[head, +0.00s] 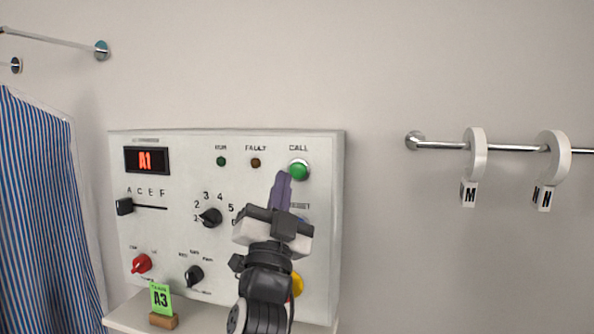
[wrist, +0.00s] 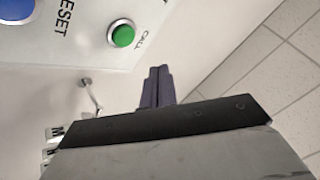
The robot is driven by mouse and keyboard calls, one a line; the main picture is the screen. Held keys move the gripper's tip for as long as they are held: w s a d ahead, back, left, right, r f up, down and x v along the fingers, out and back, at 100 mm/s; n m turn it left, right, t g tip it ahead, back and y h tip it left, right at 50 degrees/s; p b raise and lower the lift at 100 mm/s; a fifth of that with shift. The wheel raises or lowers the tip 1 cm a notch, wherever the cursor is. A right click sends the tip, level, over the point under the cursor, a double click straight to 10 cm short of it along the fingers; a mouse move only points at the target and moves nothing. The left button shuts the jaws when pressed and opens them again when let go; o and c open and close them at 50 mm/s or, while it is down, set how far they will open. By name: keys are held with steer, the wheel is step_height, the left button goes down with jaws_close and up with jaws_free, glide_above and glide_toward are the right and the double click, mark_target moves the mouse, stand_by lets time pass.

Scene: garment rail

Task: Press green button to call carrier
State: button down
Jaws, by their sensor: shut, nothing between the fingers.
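The green CALL button (head: 299,170) sits at the upper right of the white control panel (head: 180,235). It has a pale metal ring and also shows in the wrist view (wrist: 123,36), near the top. My gripper (head: 282,180) is in front of the panel, its dark purple fingers together and empty, pointing up just below and left of the button in the head view. In the wrist view the fingertips (wrist: 158,72) are below and right of the button, with a visible gap. The display (head: 146,160) reads A1.
The panel has several other controls: a black slider (head: 125,206), a rotary knob (head: 210,217), a red knob (head: 142,263) and a blue button (wrist: 15,10) labelled RESET. A rail (head: 510,147) with white ring tags is at right.

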mark_target(292, 181)
steer(key=shift+w+d, duration=0.25)
steer(key=shift+w, duration=0.5)
steer(key=shift+w+d, duration=0.25)
steer(key=shift+w, duration=0.5)
steer(key=shift+w+d, duration=0.25)
steer(key=shift+w, duration=0.5)
steer(key=shift+w, duration=0.15)
steer(key=shift+w+d, duration=0.15)
steer(key=shift+w, duration=0.1)
